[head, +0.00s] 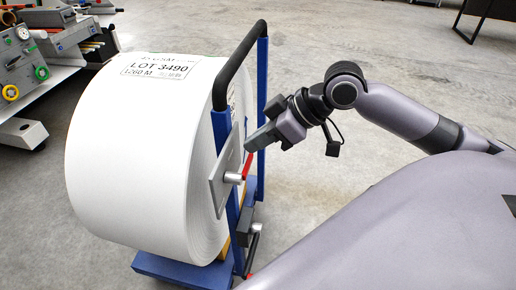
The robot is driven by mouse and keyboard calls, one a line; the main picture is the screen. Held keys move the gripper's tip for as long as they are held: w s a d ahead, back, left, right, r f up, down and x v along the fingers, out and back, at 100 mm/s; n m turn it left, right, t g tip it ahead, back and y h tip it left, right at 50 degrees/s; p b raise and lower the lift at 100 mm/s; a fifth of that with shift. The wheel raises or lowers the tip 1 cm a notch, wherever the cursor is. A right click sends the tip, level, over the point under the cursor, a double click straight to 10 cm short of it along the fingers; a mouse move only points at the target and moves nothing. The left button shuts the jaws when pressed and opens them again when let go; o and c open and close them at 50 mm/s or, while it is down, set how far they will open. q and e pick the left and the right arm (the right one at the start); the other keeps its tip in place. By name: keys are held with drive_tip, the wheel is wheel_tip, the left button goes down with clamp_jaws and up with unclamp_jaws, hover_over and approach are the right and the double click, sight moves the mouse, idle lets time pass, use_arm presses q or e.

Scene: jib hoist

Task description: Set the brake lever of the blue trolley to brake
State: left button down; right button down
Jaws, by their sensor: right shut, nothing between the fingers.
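The blue trolley (228,200) stands left of centre and carries a large white roll. On its upright frame is a grey plate (219,180) with a silver hub (233,177). A short red lever (247,166) points upward and slightly right from the hub. My right gripper (251,145) is shut and empty, pointing left and down. Its fingertips are just above the lever's upper end; I cannot tell whether they touch it. My left gripper is not in view.
The white roll (135,155) is labelled LOT 3490. A black handle (240,60) tops the trolley's frame. A dark bar (254,240) with a red tip is low on the frame. Equipment with coloured knobs (30,60) stands at far left.

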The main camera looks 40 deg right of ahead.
wheel_tip(320, 180, down, 2)
drive_tip(key=shift+f, duration=0.2)
drive_tip(key=shift+s, duration=0.1)
drive_tip(key=shift+d+f+p, duration=0.1)
drive_tip(key=shift+f+p, duration=0.05)
drive_tip(key=shift+p, duration=0.3)
